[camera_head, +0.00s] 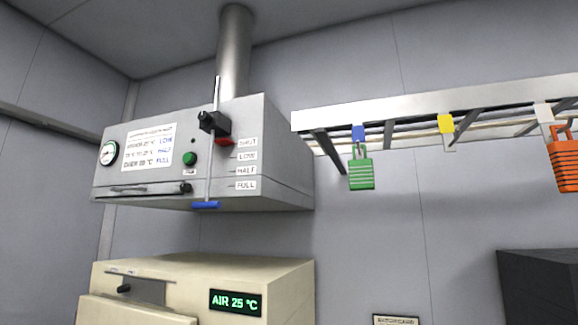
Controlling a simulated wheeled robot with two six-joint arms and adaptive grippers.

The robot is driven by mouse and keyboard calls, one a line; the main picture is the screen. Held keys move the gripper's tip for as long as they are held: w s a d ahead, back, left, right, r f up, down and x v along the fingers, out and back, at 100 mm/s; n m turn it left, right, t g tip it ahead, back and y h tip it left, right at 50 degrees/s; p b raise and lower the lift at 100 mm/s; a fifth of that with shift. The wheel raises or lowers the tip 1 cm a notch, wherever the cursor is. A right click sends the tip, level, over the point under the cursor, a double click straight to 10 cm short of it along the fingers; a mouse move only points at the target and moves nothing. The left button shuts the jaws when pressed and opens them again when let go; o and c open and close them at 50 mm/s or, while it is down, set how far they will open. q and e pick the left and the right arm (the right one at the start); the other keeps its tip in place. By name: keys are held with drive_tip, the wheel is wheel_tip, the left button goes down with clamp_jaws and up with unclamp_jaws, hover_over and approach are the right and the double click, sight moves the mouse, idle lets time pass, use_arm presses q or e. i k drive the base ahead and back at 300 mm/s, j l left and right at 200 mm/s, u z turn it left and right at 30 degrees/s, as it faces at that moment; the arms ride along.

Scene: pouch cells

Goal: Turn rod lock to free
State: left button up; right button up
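A thin vertical rod (208,172) runs down the front of the grey metal hood (265,140). A black clamp-like lock block (214,123) sits around the rod near its upper part, with a small dark knob on its left. A red piece (224,141) shows just below the block, level with the SHUT label (246,142). A blue handle (206,205) is at the rod's lower end, below the hood's edge. Whether the lock is tight or loose cannot be told. Neither gripper is in view.
A beige oven (275,275) with a green display reading AIR 25 °C (236,302) stands below the hood. A rail (420,108) on the right carries a green padlock (361,170) and an orange padlock (565,163). A dark box (540,290) stands at lower right.

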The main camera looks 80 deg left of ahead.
sight(207, 118)
drive_tip(key=u, duration=3.35)
